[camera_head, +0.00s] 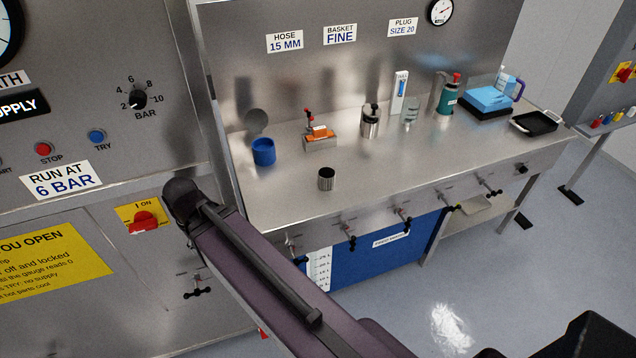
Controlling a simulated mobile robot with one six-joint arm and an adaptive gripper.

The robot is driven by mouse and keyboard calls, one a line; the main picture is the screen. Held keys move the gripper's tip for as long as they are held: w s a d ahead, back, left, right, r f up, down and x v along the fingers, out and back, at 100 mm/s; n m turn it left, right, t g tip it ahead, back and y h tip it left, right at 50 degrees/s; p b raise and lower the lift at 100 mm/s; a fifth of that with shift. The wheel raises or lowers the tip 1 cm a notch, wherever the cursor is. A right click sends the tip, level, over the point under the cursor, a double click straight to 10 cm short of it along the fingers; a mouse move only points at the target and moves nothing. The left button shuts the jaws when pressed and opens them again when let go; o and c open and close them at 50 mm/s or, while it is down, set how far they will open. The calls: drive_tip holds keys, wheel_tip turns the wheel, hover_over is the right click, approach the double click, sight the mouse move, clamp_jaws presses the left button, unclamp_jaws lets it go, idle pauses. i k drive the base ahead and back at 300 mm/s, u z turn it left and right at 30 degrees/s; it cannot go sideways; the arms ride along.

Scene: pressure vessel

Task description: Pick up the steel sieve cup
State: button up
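A small steel cup (327,179), open at the top, stands upright on the steel bench near its front left. Its side looks dark with vertical streaks; sieve holes are too small to make out. It stands alone, with nothing touching it. Behind it to the right is a taller steel vessel (370,122) with a dark top. My arm reaches from the lower middle up to the left, in front of the bench. My gripper cannot be made out in this view.
The bench top (420,165) is clear around the cup. A blue cup (264,151), an orange-topped device (320,138), a green bottle (447,98), a blue box (489,100) and a black tray (535,122) stand toward the back and right. Valve handles line the front edge.

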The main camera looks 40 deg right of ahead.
sight(326, 175)
drive_tip(key=u, duration=0.2)
drive_tip(key=k, duration=1.55)
drive_tip(key=z, duration=0.95)
drive_tip(key=i, duration=1)
